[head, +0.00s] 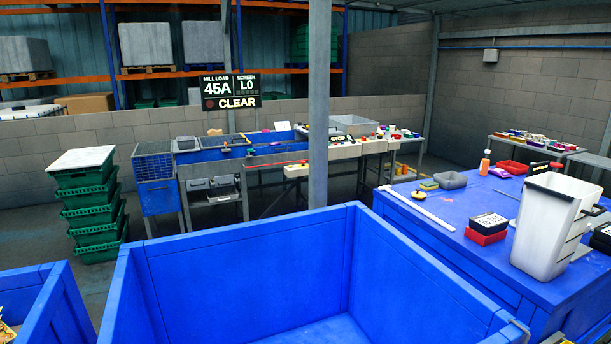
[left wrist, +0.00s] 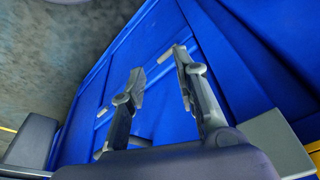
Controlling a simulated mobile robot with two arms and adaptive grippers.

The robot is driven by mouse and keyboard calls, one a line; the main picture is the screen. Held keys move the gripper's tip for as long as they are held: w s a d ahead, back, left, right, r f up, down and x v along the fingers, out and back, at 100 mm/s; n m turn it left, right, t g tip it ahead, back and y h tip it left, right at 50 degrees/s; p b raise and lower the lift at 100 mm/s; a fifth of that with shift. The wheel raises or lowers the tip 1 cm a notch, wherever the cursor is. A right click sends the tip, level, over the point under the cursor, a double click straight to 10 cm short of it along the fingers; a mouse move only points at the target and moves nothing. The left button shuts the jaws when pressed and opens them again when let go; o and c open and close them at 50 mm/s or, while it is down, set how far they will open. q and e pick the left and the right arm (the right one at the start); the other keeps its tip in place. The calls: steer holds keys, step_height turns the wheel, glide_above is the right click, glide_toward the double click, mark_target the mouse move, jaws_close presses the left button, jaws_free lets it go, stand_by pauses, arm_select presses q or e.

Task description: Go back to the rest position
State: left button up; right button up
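My left gripper (left wrist: 160,68) shows in the left wrist view, with its two fingers apart and nothing between them. Behind the fingers are blue panels (left wrist: 230,65), and grey floor shows at the upper left. I cannot tell how far the fingers are from the panels. Neither gripper shows in the head view, and my right gripper is in no view.
A large blue bin (head: 235,255) stands close in front, its visible floor bare. Another blue bin (head: 60,305) is at lower left. A blue table (head: 440,225) at right bears a white container (head: 543,230). Green crates (head: 95,215) are stacked at left, and a grey post (head: 319,110) stands mid-view.

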arm_select(q)
steer(key=s+f+g+b, duration=0.1)
steer(key=s+f+b, duration=0.15)
steer(key=f, duration=0.75)
steer(key=s+f+b, duration=0.1)
steer(key=s+f, duration=0.3)
steer(key=f, duration=0.6)
steer(key=s+a+f+b, duration=0.2)
steer(key=s+a+f, duration=0.1)
steer(key=s+f, duration=0.9)
steer(key=shift+s+a+f+g+b, duration=0.15)
steer(key=shift+s+f+g+b, duration=0.25)
steer(key=shift+s, duration=0.15)
steer(key=shift+w+m, duration=0.15)
steer(key=shift+m, duration=0.15)
